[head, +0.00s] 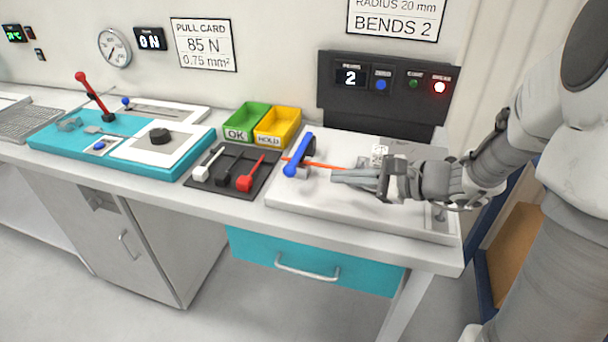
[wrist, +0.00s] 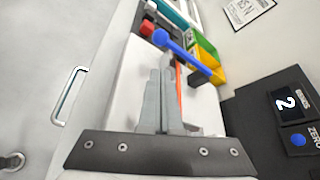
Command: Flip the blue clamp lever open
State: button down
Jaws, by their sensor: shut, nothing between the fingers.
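The blue clamp lever (head: 299,155) sits at the left end of the white bench fixture (head: 290,197). In the wrist view the blue lever (wrist: 180,52) lies just beyond my fingertips, its round knob toward the upper left. My gripper (head: 334,176) is shut and empty, low over the fixture and pointing left at the lever, with a small gap in the head view. In the wrist view the gripper fingers (wrist: 162,72) partly cover the clamp's base. An orange cable (head: 325,165) runs from the clamp toward my gripper; part of it is hidden.
A dark tray (head: 225,192) with white, black and red connector-like pieces lies left of the fixture. Green (head: 247,119) and yellow (head: 278,127) bins stand behind it. A dark panel (head: 335,105) with a display and buttons stands behind the fixture.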

aim_at(300, 152)
jog(key=shift+a, duration=0.1)
jog(key=b+x, duration=0.2)
jog(key=x, duration=0.8)
jog(key=shift+r, duration=0.15)
